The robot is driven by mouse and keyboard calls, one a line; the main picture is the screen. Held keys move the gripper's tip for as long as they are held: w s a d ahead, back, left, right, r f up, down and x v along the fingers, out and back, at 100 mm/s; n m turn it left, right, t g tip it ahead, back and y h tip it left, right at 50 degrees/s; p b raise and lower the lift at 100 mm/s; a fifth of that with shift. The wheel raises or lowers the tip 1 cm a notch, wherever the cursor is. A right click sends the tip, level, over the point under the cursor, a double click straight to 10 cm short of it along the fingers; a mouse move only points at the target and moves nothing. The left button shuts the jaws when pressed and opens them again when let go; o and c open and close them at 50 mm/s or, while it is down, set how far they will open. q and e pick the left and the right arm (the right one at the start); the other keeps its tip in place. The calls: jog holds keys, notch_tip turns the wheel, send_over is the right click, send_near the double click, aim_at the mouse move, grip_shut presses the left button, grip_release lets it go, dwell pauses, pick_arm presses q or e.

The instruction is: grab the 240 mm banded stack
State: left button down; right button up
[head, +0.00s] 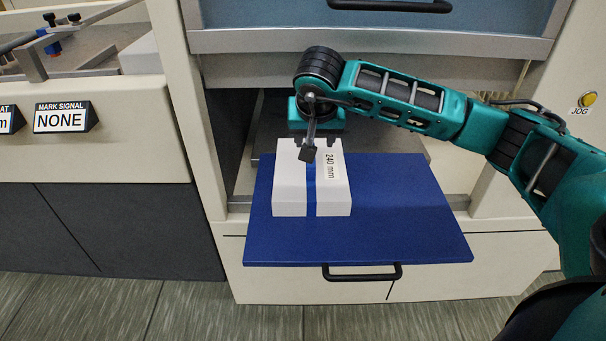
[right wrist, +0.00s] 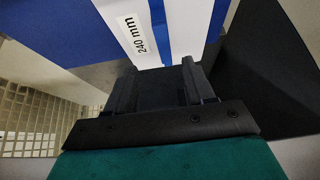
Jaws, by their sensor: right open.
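The 240 mm banded stack (head: 290,195) is a white block with a blue band around its middle and a "240 mm" label on top. It lies on a blue board (head: 400,230) in the head view. My right gripper (head: 314,143) is at the stack's far end, open. In the right wrist view the stack (right wrist: 195,25) is just beyond the open fingers (right wrist: 158,75), with its near end by their tips. I cannot tell whether the fingers overlap or touch it. My left gripper is not in view.
The blue board sticks out from an open bay in the cream machine, above a drawer front with a black handle (head: 362,272). A blue-grey panel (head: 400,20) hangs above the bay. A "MARK SIGNAL NONE" sign (head: 62,117) is at left, a yellow JOG button (head: 588,99) at right.

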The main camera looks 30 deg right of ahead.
aim_at(310, 167)
jog(key=x, duration=0.4)
jog(key=shift+f+b, duration=0.2)
jog(key=shift+b, duration=0.2)
jog(key=b+x, duration=0.1)
jog(key=x, duration=0.4)
jog(key=shift+w+f+b, duration=0.2)
jog(key=shift+w+b, duration=0.2)
jog(key=shift+w, duration=0.1)
grip_shut()
dwell(0.4)
jog(key=shift+r, duration=0.2)
